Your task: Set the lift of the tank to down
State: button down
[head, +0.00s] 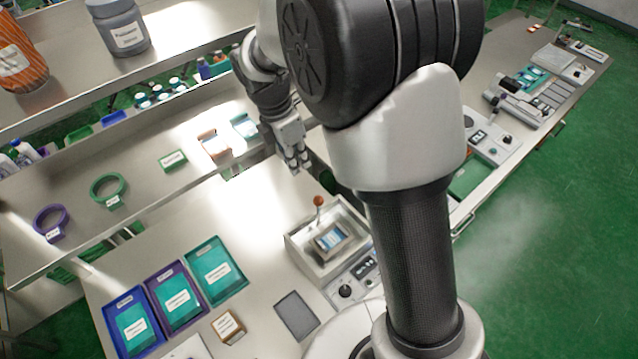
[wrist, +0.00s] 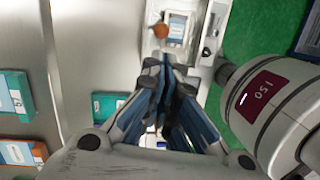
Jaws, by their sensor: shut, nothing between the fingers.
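The tank (head: 297,249) is a pale open box on the bench at the lower middle of the head view, with a blue-and-white item (head: 331,237) inside. A lever with an orange-brown ball knob (head: 319,201) stands up at its far side. In the wrist view the knob (wrist: 160,31) and the tank's inside item (wrist: 178,27) show at the top, beyond the fingertips. My gripper (head: 300,165) is shut and empty, beyond the knob in the head view and apart from it. The wrist view shows its fingers together (wrist: 165,68).
A control panel (head: 354,283) with a black knob adjoins the tank. Purple, blue and green trays (head: 217,271) lie to the left, with a dark pad (head: 297,315) in front. A shelf (head: 140,187) holds rings and small boxes. My arm hides part of the right-hand bench.

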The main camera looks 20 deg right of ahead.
jog(key=shift+n, duration=0.6)
jog(key=f, duration=0.4)
jog(key=d+f, duration=0.1)
jog(key=f, duration=0.4)
jog(key=d+f+b, duration=0.1)
jog(key=f, duration=0.3)
jog(key=shift+s+d+f, duration=0.15)
jog(key=shift+s+d, duration=0.05)
jog(key=shift+s, duration=0.1)
notch_tip(320, 180, down, 5)
jog(key=shift+s+b, duration=0.15)
jog(key=shift+b, duration=1.1)
